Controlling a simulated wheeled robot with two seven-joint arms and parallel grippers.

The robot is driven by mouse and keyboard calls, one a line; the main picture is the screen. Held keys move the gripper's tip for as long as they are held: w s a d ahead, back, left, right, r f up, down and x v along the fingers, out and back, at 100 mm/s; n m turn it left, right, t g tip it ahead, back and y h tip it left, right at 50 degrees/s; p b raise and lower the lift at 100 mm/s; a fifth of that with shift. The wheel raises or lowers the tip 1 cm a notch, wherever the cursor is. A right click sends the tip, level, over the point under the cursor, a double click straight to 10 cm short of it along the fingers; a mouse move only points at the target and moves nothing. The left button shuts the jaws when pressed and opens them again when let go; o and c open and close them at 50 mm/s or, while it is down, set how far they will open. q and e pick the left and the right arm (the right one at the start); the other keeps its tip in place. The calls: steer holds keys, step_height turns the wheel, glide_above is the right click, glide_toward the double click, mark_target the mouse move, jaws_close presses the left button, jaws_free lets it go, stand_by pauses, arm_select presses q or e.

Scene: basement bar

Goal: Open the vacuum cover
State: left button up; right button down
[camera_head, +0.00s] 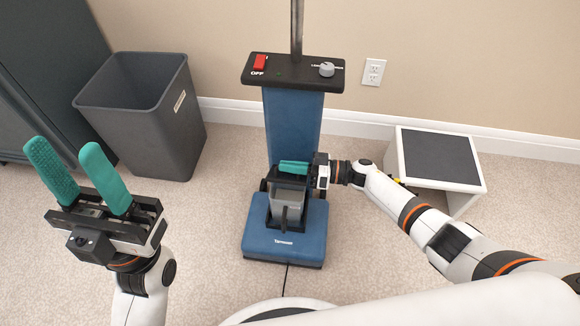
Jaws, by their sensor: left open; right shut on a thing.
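A blue upright vacuum (292,110) stands on the carpet in the middle of the head view. Its black top panel has a red switch by the word OFF and a grey knob. Its blue base has a grey compartment (287,207) with a black handle-like piece in front. My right gripper (296,168) reaches in from the right and is shut at the upper edge of the compartment, on what looks like the vacuum cover; its fingers hide most of the gripped part. My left gripper (76,172) is open and empty, raised at the left with its green fingers pointing up.
A dark grey bin (150,110) stands against the wall at the left, beside a dark cabinet (50,50). A small white stand with a dark top (439,157) is at the right, behind my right arm. Carpet between bin and vacuum is clear.

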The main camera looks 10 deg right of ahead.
steer(key=shift+d, duration=0.1)
stand_by(0.3)
steer(key=c, duration=1.5)
jaws_free()
steer(key=p+v, duration=0.2)
steer(key=v, duration=1)
steer(key=shift+r, duration=0.1)
